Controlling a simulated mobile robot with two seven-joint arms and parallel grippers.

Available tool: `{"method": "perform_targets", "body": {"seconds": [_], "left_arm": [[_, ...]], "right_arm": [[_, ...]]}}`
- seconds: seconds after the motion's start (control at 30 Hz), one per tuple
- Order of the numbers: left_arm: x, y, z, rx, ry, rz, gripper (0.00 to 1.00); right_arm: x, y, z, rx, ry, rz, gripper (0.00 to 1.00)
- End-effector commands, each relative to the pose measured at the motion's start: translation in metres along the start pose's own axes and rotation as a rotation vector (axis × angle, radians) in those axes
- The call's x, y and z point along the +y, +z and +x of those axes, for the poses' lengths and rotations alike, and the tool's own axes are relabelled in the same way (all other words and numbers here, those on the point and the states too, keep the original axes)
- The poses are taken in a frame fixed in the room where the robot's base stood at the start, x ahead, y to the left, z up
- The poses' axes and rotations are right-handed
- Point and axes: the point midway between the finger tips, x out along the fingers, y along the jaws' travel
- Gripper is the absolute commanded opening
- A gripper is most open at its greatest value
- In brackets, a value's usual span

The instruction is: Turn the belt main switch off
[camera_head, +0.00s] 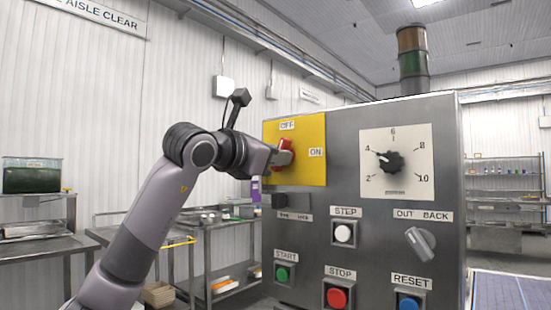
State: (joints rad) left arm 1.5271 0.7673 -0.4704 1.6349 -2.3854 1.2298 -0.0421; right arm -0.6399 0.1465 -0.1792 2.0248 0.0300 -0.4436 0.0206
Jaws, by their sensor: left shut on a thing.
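The belt main switch is a red rotary handle (286,152) on a yellow plate (312,168) at the upper left of a grey metal control panel (340,120). The plate has an OFF label above the handle and an ON label to its right. My left gripper (281,157) is at the handle and shut on it, coming in from the left. The gripper and its fingers hide part of the handle, so its exact angle is hard to tell. My right gripper is not in view.
The panel also has a dial (391,162), a white STEP button (344,233), a green START button (283,273), a red STOP button (338,297), a blue RESET button (409,303) and a grey OUT/BACK selector (420,243). A signal tower (412,60) stands behind. Steel benches (45,245) stand left.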

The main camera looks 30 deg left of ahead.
Motion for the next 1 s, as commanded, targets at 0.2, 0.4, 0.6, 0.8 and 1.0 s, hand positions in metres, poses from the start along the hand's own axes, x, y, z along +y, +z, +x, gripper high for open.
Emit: {"method": "perform_targets", "body": {"seconds": [0.2, 0.4, 0.6, 0.8, 1.0], "left_arm": [[-0.0014, -0.0011, 0.0002, 0.003, -0.003, -0.152, 0.0], [-0.0013, -0.0007, 0.0002, 0.002, -0.003, -0.244, 0.0], [-0.001, -0.0004, 0.0001, 0.002, -0.003, -0.29, 0.0], [-0.0009, -0.0003, 0.0001, 0.002, -0.002, -0.302, 0.0], [-0.0008, -0.0002, 0.0001, 0.002, -0.002, -0.301, 0.0]], "right_arm": [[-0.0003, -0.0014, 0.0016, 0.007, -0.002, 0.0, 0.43], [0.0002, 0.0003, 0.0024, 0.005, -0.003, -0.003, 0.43], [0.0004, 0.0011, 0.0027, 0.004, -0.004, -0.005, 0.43], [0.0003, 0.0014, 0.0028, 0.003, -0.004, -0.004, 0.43], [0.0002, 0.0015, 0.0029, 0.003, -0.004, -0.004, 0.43]]}}
